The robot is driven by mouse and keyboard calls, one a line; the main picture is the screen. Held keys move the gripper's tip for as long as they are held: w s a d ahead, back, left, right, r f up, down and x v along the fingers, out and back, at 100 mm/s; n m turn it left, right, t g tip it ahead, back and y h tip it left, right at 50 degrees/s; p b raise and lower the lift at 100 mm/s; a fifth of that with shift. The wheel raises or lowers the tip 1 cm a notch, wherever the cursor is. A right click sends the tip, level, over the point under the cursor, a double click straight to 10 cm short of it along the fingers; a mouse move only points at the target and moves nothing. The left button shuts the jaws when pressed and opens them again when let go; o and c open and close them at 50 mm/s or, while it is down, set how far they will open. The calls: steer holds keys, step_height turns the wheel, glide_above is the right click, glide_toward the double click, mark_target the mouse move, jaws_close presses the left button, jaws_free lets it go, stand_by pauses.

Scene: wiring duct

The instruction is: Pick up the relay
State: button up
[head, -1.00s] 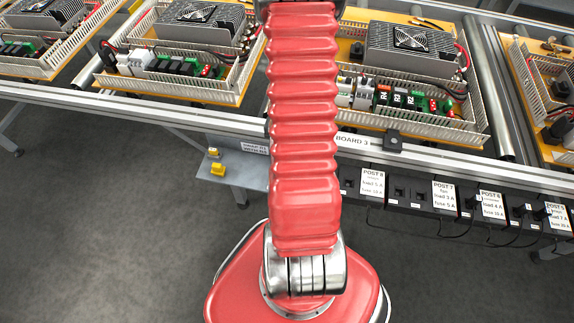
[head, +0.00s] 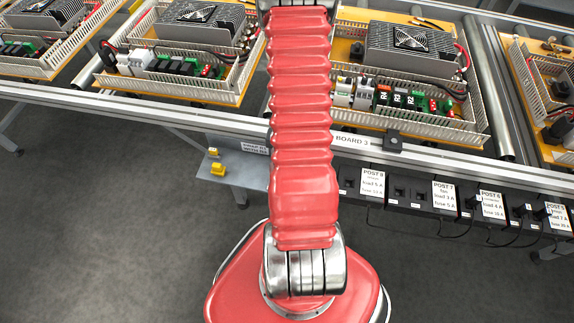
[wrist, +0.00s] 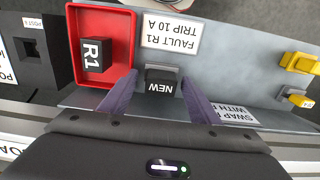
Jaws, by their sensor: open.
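A dark relay marked NEW (wrist: 160,86) sits on a grey shelf (wrist: 235,75) in the wrist view, its label upside down. My gripper (wrist: 161,84) is open, with one purple finger on the left and one on the right of this relay. The fingers look close to its sides; I cannot tell whether they touch. A second relay marked R1 (wrist: 97,54) lies in a red tray (wrist: 121,30) to the left. In the head view my arm hides the gripper and the NEW relay.
A card about fault R1 (wrist: 172,32) stands above the NEW relay in the wrist view. Yellow parts (wrist: 300,62) are at the right. In the head view, a board with relays R4, R3 and R2 (head: 398,98) lies on the conveyor.

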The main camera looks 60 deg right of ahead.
steer(key=shift+c, duration=0.4)
steer(key=c, duration=1.1)
